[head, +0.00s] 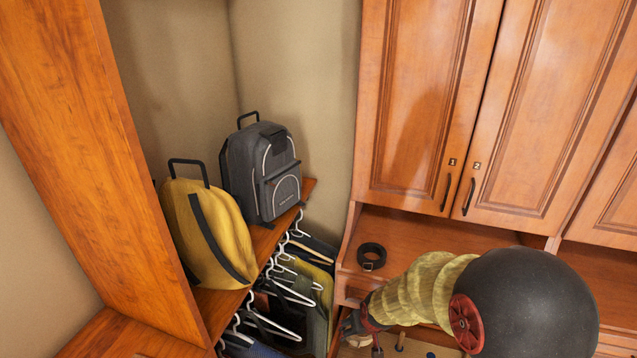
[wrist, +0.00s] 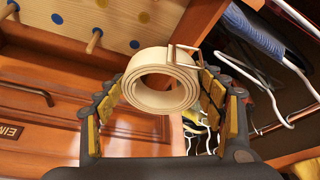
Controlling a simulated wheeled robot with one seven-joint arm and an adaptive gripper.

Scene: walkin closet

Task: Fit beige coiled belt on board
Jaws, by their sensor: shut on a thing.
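In the wrist view, a beige coiled belt (wrist: 158,88) with a metal buckle is held between the two padded fingers of my gripper (wrist: 160,98), its round opening facing the camera. The light wooden board (wrist: 130,18), with wooden pegs and blue and yellow dots, is at the upper left, behind and apart from the belt. In the head view, my gripper (head: 352,325) is low, near the bottom edge, and partly hidden. The board (head: 428,341) shows there only as a strip with a peg, below my arm. I cannot clearly make out the beige belt in the head view.
A black coiled belt (head: 372,256) lies on the wooden shelf beneath cabinet doors (head: 430,100). White hangers with clothes (head: 290,290) hang left of my gripper. A yellow bag (head: 205,235) and a grey backpack (head: 262,175) stand on the shelf above them.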

